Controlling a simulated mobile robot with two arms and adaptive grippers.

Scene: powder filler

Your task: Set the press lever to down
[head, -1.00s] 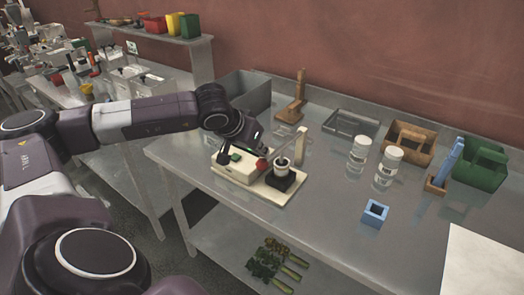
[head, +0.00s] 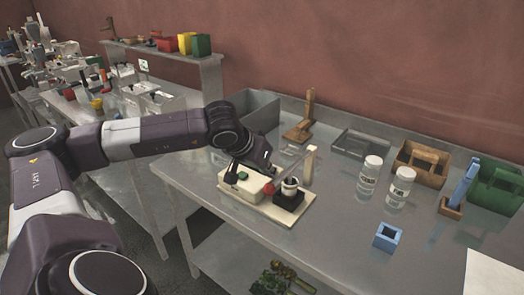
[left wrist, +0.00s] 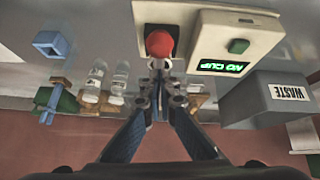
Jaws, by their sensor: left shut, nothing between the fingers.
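The press is a cream machine on a base plate (head: 255,207), with a box (head: 238,188) carrying a green button. Its lever ends in a red ball knob (head: 269,188), low beside the box and the black cup stand (head: 289,201). A white cup-like ring (head: 290,183) sits on the stand. My left gripper (head: 267,170) is shut and empty, just above the knob. In the left wrist view the closed fingertips (left wrist: 160,75) are close to the red knob (left wrist: 159,43); whether they touch it I cannot tell. The display (left wrist: 222,66) reads NO CUP. My right gripper is out of view.
A grey waste bin (head: 252,109) stands behind the press.

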